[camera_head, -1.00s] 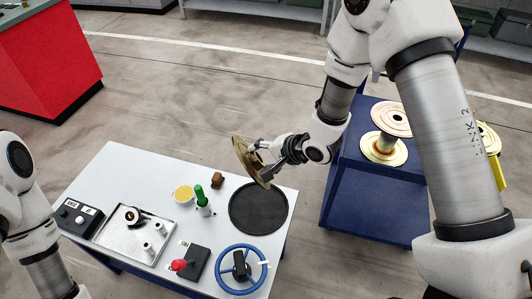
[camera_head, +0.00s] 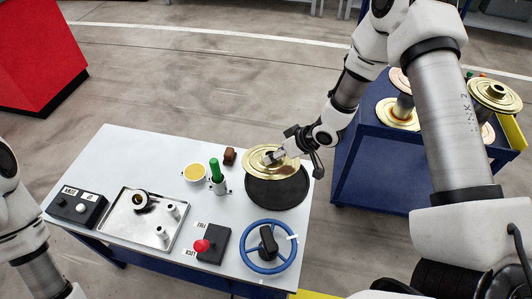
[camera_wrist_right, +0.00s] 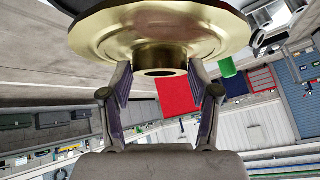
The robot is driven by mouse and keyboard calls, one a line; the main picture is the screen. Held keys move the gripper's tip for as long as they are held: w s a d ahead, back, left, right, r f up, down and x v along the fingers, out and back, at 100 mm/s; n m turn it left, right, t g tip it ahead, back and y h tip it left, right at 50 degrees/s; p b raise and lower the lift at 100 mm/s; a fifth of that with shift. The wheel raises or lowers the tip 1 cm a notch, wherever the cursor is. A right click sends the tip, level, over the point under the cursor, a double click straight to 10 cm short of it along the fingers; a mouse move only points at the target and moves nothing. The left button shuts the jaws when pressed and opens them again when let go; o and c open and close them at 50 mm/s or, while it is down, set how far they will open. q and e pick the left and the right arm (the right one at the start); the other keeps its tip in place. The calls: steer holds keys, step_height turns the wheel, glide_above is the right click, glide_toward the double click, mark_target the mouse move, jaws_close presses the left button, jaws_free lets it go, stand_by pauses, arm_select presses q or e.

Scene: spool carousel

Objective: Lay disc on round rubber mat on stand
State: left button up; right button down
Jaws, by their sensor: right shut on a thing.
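The gold-coloured disc (camera_head: 259,163) is in my right gripper (camera_head: 274,156), above the far part of the black round rubber mat (camera_head: 276,194). It lies nearly flat and covers the mat's far edge; I cannot tell whether it touches the mat. In the right wrist view the disc (camera_wrist_right: 205,38) shows its broad golden face and central hub, with the fingers of the right gripper (camera_wrist_right: 160,72) on either side of the hub. The mat lies at the right end of the white table (camera_head: 108,155). My left gripper is out of view.
A metal tray (camera_head: 130,226) is left. A blue cart (camera_head: 375,180) with more spools stands right.

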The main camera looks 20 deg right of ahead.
mark_target(285, 162)
steer(key=f+b, duration=0.1)
steer(key=f, duration=0.1)
steer(key=d+f+t+h, duration=0.1)
steer(key=shift+s+d+f+t+b, duration=0.15)
steer(key=shift+f+t+b, duration=0.15)
steer(key=shift+f+b, duration=0.1)
steer(key=shift+s+d+f+t+h, duration=0.1)
steer(key=shift+d+f+t+h, duration=0.05)
steer(key=shift+f+t+h, duration=0.15)
steer(key=shift+d+r, duration=0.1)
steer(key=shift+d, duration=0.1)
steer(key=shift+f+t+b, duration=0.3)
steer(key=shift+f+b, duration=0.35)
steer(key=shift+b, duration=0.05)
step_height(285, 162, down, 7)
steer(key=b, duration=0.5)
steer(key=shift+r, duration=0.2)
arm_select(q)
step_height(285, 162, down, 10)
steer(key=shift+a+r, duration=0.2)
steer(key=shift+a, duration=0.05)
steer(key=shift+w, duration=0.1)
arm_select(e)
steer(key=shift+r, duration=0.1)
steer(key=shift+c, duration=1)
jaws_free()
